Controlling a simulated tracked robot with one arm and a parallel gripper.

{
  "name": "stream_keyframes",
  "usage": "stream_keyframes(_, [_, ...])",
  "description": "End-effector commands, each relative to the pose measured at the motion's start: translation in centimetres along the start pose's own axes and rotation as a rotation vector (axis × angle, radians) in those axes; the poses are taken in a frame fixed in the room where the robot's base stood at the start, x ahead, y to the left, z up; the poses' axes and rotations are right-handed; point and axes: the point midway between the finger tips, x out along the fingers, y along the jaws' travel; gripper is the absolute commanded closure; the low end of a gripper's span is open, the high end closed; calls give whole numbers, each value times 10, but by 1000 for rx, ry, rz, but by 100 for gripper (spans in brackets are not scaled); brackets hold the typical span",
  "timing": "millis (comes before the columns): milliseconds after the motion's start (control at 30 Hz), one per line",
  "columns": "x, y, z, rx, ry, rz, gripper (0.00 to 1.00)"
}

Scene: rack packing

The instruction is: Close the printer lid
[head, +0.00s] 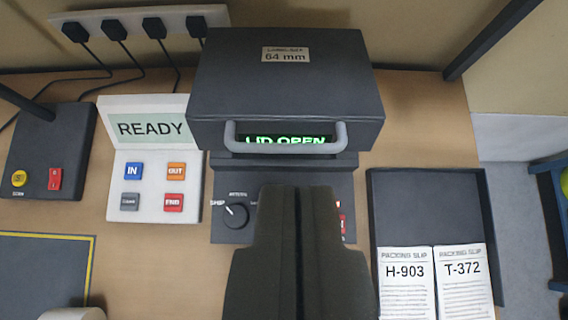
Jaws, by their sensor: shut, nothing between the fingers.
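The printer lid (285,90) is a dark grey box top with a "64 mm" label, at the top middle of the head view. A light grey bar handle (345,137) runs along its front edge. Behind the handle a green display reads "LID OPEN". The printer's front panel (225,190) below has a dial and a red button, partly hidden by my gripper. My gripper (299,190) is shut and empty, in front of the panel and below the handle in the picture. It appears apart from the handle.
A white console (152,190) reading "READY" with several buttons stands left of the printer. A dark box (45,150) with yellow and red buttons is farther left. A dark tray (400,185) with two packing slips lies right. A power strip (135,22) with cables is behind.

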Motion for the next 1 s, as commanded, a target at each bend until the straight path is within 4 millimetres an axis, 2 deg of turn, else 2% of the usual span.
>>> stream_keyframes(33, [7, 2, -3, 3, -38, -3, 100])
stream_keyframes(200, [35, 1, 8, 10, -114, -26, 100])
stream_keyframes(300, [43, 1, 12, 12, -134, -34, 100])
stream_keyframes(567, [66, 0, 17, 12, -143, -37, 100])
stream_keyframes(1000, [131, -2, 25, 13, -140, -36, 100])
